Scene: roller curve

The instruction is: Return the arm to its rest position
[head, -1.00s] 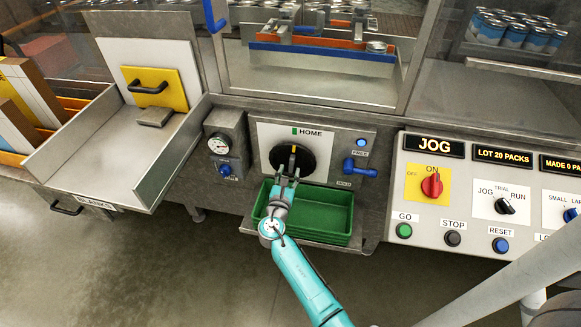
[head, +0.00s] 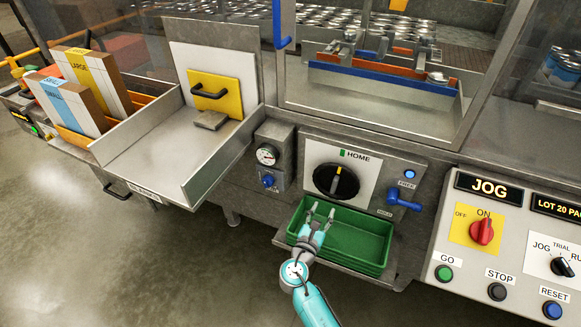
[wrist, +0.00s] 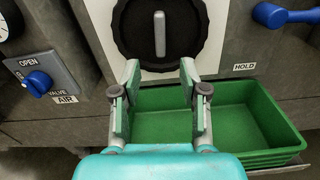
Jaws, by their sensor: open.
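My gripper (head: 320,213) is open and empty, over the left part of the green tray and just below the black HOME dial (head: 336,181). In the wrist view my gripper (wrist: 160,80) has its two fingers spread, with nothing between them. The black dial (wrist: 188,45) is ahead of the fingertips and appears apart from them. Its pale pointer stands upright, toward the green HOME mark in the head view. My teal arm reaches in from the bottom of the head view.
The green tray (head: 377,262) sits under the dial panel. A blue handle (head: 404,201) by FREE and HOLD is right of the dial, an air valve (head: 268,181) left. The control panel (head: 470,262) stands at right; a metal chute (head: 150,165) juts out left. Open floor lies front left.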

